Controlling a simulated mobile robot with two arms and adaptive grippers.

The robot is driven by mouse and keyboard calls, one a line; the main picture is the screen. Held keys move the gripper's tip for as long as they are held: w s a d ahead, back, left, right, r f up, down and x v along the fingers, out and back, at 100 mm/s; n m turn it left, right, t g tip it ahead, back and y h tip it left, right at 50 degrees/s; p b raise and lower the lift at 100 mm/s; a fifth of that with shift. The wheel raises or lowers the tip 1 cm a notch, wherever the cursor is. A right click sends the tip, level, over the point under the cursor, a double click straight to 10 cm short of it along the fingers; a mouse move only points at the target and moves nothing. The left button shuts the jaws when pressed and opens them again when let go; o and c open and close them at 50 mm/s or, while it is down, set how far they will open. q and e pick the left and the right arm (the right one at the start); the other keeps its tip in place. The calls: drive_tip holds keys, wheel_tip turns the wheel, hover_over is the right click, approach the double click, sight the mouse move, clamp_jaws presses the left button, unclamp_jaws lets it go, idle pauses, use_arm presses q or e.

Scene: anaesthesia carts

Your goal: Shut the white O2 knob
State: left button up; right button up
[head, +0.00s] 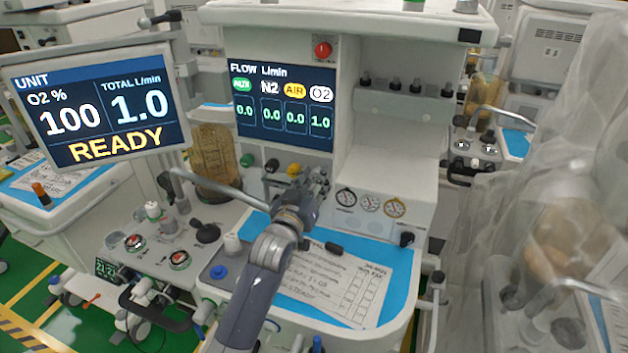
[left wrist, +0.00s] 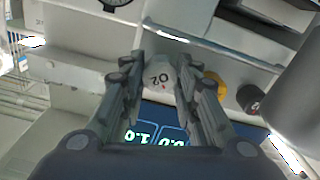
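The white O2 knob (left wrist: 160,76) shows in the left wrist view between the two fingers of my left gripper (left wrist: 162,68). Its label appears upside down. The fingers stand apart on both sides of the knob; I cannot tell whether either touches it. In the head view my left gripper (head: 312,182) is at the front panel, right of the yellow knob (head: 294,169), and mostly hides the O2 knob. The flow screen (head: 280,105) above reads 1.0 under O2 and 0.0 under the others. My right gripper is not in view.
The green knob (head: 247,160) and black knob (head: 272,165) sit left of the yellow one. Round gauges (head: 370,204) are to the right. A paper sheet (head: 335,280) lies on the blue worktop below my arm. A plastic-covered form (head: 560,220) stands at the far right.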

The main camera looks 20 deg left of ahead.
use_arm(q)
drive_tip(key=shift+c, duration=0.5)
drive_tip(key=shift+r+m+p, duration=0.1)
drive_tip(key=shift+m+p, duration=0.65)
drive_tip(key=shift+m, duration=0.45)
drive_tip(key=shift+m+p, duration=0.5)
drive_tip(key=shift+m, duration=0.6)
drive_tip(key=shift+m+p, duration=0.45)
drive_tip(key=shift+m, duration=1.15)
drive_tip(key=o, duration=0.8)
drive_tip(key=shift+s, duration=0.1)
